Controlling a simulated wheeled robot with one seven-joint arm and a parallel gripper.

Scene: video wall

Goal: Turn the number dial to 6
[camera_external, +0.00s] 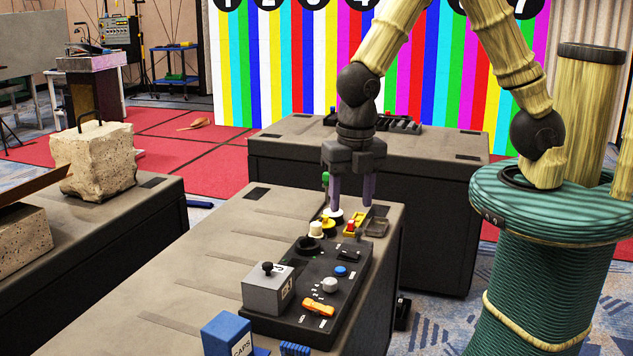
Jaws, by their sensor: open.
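A black control panel (352,262) lies on the near grey table. A round pale grey knob (329,285) sits on it between a blue button (340,271) and an orange switch (319,307). The small white marks are too small to read, so I cannot tell for sure which control is the number dial or where it points. My gripper (351,205) points down over the far end of the table, beyond the panel. Its two purple-grey fingers are apart, with nothing visible held between them. The left fingertip is close to a white round piece (333,215); contact is unclear.
A grey box with a black knob (267,289) stands at the panel's left edge. A blue box (228,335) is at the near edge. Small yellow and red parts (350,225) and a black ring (308,244) lie near the gripper. The table's left side is clear.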

